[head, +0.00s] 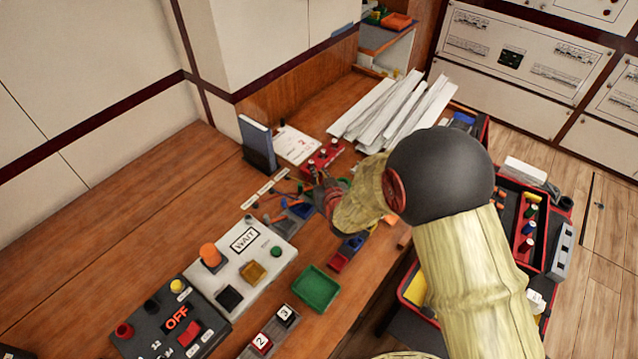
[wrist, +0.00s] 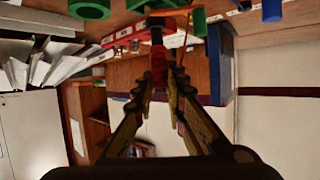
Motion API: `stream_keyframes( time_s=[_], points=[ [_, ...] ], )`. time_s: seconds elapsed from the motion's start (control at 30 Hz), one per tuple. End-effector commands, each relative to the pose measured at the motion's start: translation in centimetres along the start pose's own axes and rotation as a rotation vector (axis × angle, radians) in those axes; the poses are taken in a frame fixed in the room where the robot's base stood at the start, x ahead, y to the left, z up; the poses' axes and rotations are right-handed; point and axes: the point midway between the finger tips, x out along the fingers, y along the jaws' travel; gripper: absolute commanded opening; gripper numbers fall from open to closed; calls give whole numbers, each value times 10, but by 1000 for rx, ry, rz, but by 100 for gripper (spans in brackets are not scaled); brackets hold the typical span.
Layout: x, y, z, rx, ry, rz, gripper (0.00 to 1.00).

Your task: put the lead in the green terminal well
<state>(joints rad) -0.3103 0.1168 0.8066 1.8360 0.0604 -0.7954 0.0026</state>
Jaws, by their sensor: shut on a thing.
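My gripper (wrist: 163,75) is shut on a red lead (wrist: 158,62) with a dark collar, seen between the two fingertips in the wrist view. In the head view my gripper (head: 322,186) is over the desk behind the small bins, and my arm partly hides it. A thin reddish wire (wrist: 186,38) shows beside the fingers. A green open tray (head: 316,289) lies on the desk in front of my gripper. In the wrist view a green ring-shaped piece (wrist: 90,9) and a green block (wrist: 199,22) show at the top edge. I cannot tell which green thing is the terminal well.
A pale panel with a WAIT sign (head: 245,239) and a dark panel with an OFF sign (head: 177,317) stand at left. The desk's left part is clear.

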Motion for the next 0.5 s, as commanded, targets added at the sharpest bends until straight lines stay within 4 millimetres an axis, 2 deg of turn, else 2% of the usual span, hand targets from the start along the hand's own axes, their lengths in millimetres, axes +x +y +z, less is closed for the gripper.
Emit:
stream_keyframes(
  time_s=[0.13,0.3,0.5],
  points=[
    [10,1,5,0,0,0,0],
    [19,2,30,0,-1,0,0],
    [20,1,31,0,2,0,0]
  ],
)
